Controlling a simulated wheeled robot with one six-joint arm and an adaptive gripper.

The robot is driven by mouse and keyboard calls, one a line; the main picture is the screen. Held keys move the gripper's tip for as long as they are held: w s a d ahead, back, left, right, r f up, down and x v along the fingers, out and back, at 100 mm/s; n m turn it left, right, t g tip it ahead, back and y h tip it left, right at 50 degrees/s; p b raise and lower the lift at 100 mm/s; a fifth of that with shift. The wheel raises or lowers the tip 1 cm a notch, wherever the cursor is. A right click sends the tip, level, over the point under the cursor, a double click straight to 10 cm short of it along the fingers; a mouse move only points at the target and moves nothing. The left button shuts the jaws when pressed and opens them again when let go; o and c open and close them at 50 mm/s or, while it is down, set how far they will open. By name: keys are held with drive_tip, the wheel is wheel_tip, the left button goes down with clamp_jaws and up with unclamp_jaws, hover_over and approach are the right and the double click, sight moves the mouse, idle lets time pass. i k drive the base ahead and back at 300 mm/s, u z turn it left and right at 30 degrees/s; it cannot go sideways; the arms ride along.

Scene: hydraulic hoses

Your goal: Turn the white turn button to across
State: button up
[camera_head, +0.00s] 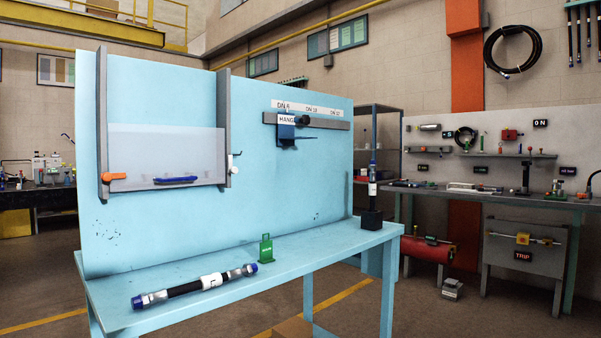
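My gripper is not in view.
The light blue bench (310,252) carries a black hose with blue-capped ends (195,287), a green tag-like block (265,249) and an upright hose in a black base (371,219). A hanging rail (330,121) is on the board's right. A tool bench stands at the far right.

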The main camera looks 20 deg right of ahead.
sight(231, 169)
drive_tip(key=u, duration=0.9)
drive_tip(key=k, duration=0.1)
drive_tip(key=z, duration=1.7)
drive_tip(key=i, duration=0.55)
drive_tip(key=u, duration=0.35)
